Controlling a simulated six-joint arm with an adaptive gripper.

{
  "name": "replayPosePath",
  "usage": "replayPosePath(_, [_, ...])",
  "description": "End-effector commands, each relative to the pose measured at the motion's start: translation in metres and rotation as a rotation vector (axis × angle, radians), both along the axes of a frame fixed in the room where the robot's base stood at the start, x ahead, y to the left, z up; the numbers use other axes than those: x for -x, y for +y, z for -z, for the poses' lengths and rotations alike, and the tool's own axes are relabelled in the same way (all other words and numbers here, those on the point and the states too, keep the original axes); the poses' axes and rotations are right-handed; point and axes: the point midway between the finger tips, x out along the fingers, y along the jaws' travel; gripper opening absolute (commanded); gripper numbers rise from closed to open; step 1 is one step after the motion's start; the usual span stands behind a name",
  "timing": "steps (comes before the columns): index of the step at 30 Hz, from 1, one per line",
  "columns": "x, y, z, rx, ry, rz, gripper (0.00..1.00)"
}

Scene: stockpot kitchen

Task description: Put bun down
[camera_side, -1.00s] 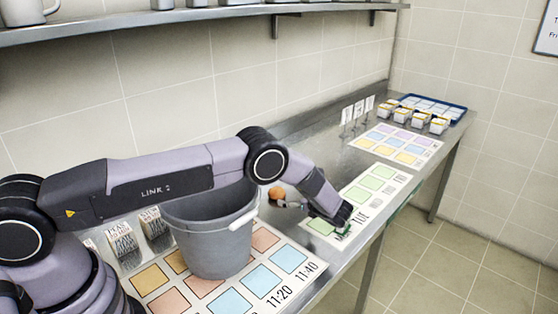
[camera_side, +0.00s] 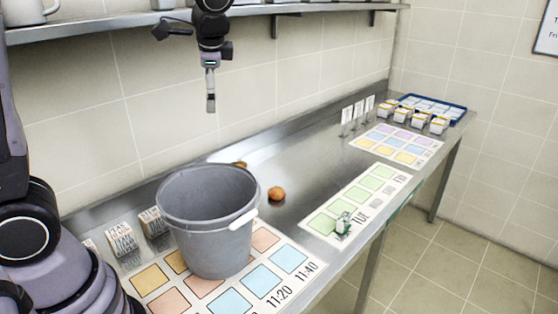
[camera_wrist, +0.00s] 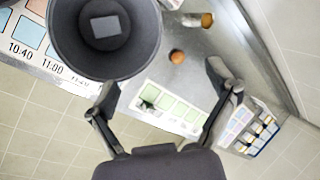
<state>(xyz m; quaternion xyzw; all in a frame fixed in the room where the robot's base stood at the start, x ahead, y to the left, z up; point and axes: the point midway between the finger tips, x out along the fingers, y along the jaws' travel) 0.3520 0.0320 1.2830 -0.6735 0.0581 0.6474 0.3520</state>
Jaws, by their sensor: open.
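A round brown bun (camera_side: 277,194) rests on the bare steel counter, just right of the grey bucket (camera_side: 215,240). It also shows in the wrist view (camera_wrist: 177,57), apart from the bucket. A second brown thing (camera_side: 239,164) lies behind the bucket, partly hidden by its rim; in the wrist view it looks longer and two-toned (camera_wrist: 207,19). My gripper (camera_side: 211,105) hangs high above the counter, well above the bucket and bun. In the wrist view its fingers (camera_wrist: 160,88) are spread wide with nothing between them.
A small green-and-white item (camera_side: 343,223) stands on the green-squared card (camera_side: 318,224). Farther right are a colour-squared card (camera_side: 381,155), white tubs (camera_side: 418,118) and a blue tray (camera_side: 455,113). Printed blocks (camera_side: 121,238) stand left of the bucket. A shelf (camera_side: 110,25) runs above.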

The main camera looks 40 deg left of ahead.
Motion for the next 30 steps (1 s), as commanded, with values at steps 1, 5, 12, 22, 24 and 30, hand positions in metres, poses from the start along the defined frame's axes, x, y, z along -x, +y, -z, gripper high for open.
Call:
replayPosePath(1, [0.029,0.000,-0.013,0.063,-0.061,-0.059,0.86])
replayPosePath(5, [0.095,-0.006,-0.026,0.230,-0.195,-0.208,0.86])
replayPosePath(12, [0.178,-0.024,-0.019,0.479,-0.379,-0.414,0.86])
replayPosePath(22, [0.200,-0.032,-0.010,0.565,-0.433,-0.480,0.86])
replayPosePath(24, [0.200,-0.032,-0.010,0.563,-0.432,-0.479,0.86])
replayPosePath(30, [0.199,-0.032,-0.011,0.562,-0.431,-0.478,0.94])
